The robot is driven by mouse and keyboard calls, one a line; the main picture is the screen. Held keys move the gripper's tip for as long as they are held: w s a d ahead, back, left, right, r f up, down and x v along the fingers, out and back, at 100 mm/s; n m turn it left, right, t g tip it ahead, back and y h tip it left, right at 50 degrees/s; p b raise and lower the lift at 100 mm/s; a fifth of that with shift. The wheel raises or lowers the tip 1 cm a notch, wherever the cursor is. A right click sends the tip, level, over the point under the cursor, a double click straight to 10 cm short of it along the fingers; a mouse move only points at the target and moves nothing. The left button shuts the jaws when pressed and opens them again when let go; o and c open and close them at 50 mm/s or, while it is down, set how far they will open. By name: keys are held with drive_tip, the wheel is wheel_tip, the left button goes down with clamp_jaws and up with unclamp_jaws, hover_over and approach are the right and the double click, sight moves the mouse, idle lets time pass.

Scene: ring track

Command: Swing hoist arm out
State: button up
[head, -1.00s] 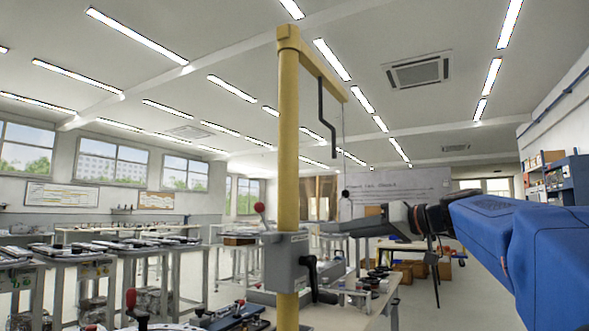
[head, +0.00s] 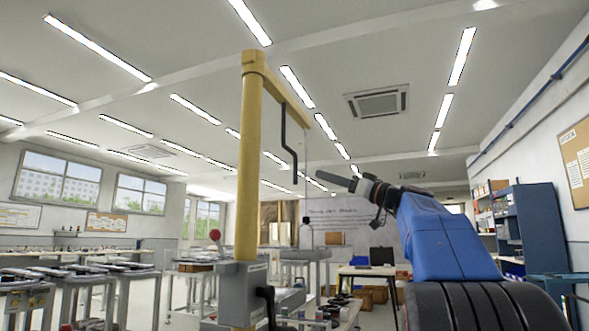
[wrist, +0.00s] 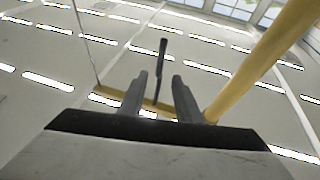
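The hoist has a yellow post (head: 250,150) and a yellow hoist arm (head: 290,85) reaching away from its top. A black cranked handle (head: 283,130) hangs from the arm. My gripper (head: 322,176) is raised just right of the handle's lower end in the head view. In the wrist view my gripper (wrist: 160,88) is open, with two dark fingers apart. The handle (wrist: 161,65) shows between and beyond the fingertips, with no clear contact. The hoist arm (wrist: 150,104) crosses behind the fingers, and the post (wrist: 260,60) slants at right.
A grey winch box (head: 238,285) with a red-knobbed lever (head: 214,235) and a black crank sits low on the post. A thin cable (head: 307,175) hangs from the arm. Benches (head: 85,285) stand at left, a blue shelf (head: 525,225) at right.

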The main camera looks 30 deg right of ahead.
sight(296, 167)
drive_tip(key=x, duration=1.3)
drive_tip(key=shift+f, duration=0.1)
drive_tip(key=shift+c, duration=0.3)
clamp_jaws()
